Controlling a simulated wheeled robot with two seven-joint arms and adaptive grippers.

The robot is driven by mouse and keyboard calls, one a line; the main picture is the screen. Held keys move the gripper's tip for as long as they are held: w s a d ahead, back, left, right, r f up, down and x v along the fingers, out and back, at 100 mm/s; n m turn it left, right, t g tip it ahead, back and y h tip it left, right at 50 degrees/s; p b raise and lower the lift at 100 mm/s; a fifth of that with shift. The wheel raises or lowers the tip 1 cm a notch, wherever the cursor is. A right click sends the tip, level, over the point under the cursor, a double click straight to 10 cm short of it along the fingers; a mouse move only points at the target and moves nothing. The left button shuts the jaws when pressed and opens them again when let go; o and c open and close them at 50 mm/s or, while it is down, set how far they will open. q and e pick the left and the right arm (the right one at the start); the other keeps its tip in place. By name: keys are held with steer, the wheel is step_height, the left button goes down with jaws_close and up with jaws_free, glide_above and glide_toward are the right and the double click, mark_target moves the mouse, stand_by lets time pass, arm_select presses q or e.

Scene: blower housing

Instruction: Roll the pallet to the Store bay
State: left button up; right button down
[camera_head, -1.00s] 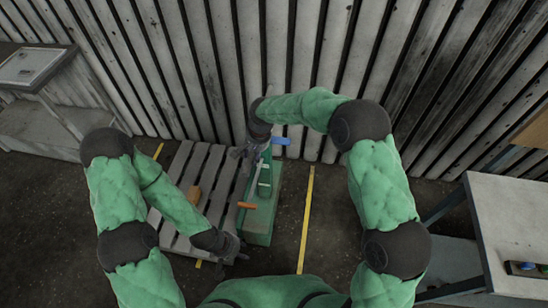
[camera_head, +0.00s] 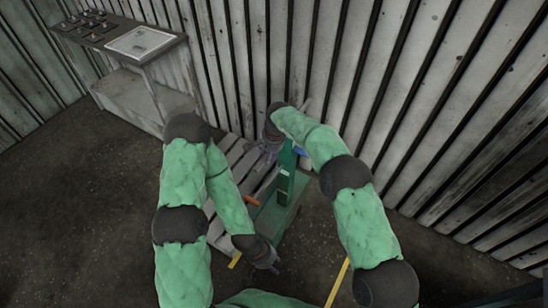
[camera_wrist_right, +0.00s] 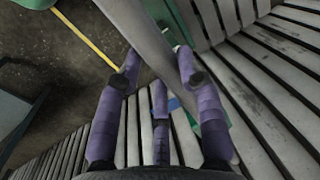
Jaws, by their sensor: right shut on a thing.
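The grey slatted pallet (camera_head: 243,168) lies in front of me, partly hidden by my left arm. A green wheeled-jack-like unit (camera_head: 285,182) with an upright mast stands at its right side, with an orange grip (camera_head: 252,202) and a blue part (camera_head: 300,152). My right gripper (camera_head: 268,146) is at the top of this unit. In the right wrist view its purple fingers (camera_wrist_right: 160,85) are closed around a grey bar (camera_wrist_right: 150,40). My left gripper (camera_head: 268,260) hangs low near the unit's front end; its fingers are too small to read. No Store bay sign is legible.
A bench with a control panel (camera_head: 118,45) stands at the back left against the ribbed wall (camera_head: 400,100). Yellow floor lines (camera_head: 338,283) show near the front. The dark floor on the left (camera_head: 90,200) is clear.

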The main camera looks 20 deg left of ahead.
steer(key=shift+a+f, duration=0.1)
stand_by(0.3)
steer(key=c, duration=0.8)
jaws_free()
step_height(320, 180, up, 12)
steer(key=d, duration=0.2)
steer(key=shift+s+d, duration=0.15)
steer(key=shift+s, duration=0.1)
steer(key=shift+f, duration=0.1)
